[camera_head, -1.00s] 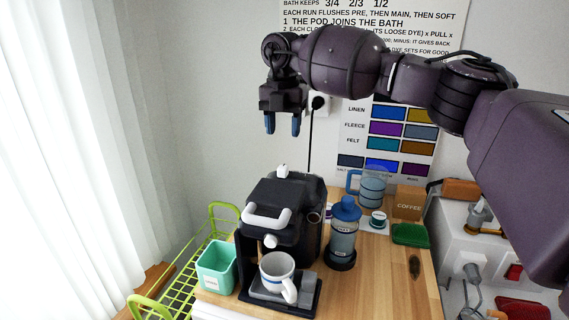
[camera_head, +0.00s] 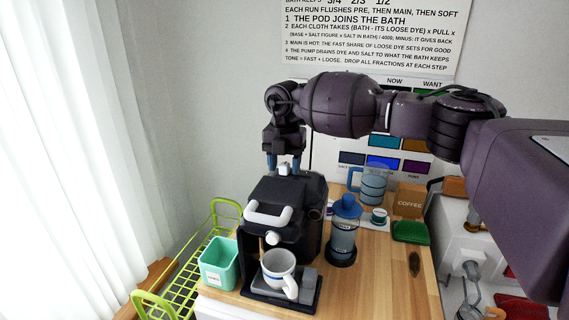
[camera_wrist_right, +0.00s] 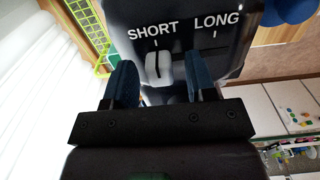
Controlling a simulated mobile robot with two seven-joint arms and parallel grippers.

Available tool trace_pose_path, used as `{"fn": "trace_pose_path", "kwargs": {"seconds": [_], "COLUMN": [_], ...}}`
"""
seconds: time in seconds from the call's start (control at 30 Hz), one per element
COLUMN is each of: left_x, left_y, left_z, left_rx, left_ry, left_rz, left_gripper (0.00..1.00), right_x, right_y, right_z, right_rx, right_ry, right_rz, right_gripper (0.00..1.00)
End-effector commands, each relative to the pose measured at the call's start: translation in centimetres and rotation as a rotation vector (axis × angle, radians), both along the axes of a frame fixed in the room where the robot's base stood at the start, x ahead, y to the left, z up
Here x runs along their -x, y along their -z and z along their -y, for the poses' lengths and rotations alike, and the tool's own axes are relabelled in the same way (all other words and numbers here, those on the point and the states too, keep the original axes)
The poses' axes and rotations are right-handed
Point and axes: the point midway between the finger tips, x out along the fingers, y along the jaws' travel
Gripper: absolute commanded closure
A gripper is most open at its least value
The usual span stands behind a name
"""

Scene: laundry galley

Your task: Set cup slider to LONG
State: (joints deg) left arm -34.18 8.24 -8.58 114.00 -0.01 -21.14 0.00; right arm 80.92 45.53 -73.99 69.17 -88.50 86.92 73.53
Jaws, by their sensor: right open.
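The black coffee machine (camera_head: 290,205) stands on the wooden counter. Its white cup slider (camera_head: 283,169) is on top, and it also shows in the right wrist view (camera_wrist_right: 159,68), below the word SHORT. The LONG mark (camera_wrist_right: 216,20) is to the right of it, with a small tick below. My right gripper (camera_head: 284,166) is above the machine's top. In the right wrist view my right gripper (camera_wrist_right: 158,82) is open, with one blue finger on each side of the slider and gaps to both. My left gripper is not in view.
A white cup (camera_head: 278,268) stands on the machine's drip tray. A teal bin (camera_head: 218,264) is to the left, by a green rack (camera_head: 183,290). A blue-lidded bottle (camera_head: 344,230) stands to the right. The wall is behind the machine.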

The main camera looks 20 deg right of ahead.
Motion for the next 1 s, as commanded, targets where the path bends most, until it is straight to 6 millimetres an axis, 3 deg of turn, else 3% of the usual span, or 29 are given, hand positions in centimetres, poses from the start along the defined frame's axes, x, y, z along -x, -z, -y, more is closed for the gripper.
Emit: {"fn": "trace_pose_path", "kwargs": {"seconds": [0.1,0.43,0.63,0.87,1.0], "left_x": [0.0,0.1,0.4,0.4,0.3], "left_y": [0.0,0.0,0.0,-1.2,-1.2], "left_z": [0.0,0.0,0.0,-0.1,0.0], "left_rx": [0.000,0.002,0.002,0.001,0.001], "left_ry": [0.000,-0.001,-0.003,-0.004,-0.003], "left_rz": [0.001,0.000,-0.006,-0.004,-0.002], "left_gripper": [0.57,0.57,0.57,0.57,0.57], "right_x": [0.0,0.0,0.1,1.9,2.2], "right_y": [0.0,0.0,-0.1,-0.2,-0.1], "right_z": [0.0,0.0,0.2,2.9,3.3], "right_rx": [0.000,0.000,0.000,0.000,0.000], "right_ry": [0.000,0.000,0.000,0.002,0.001], "right_rz": [0.000,0.000,0.000,-0.001,0.000], "right_gripper": [0.52,1.00,1.00,1.00,1.00]}}
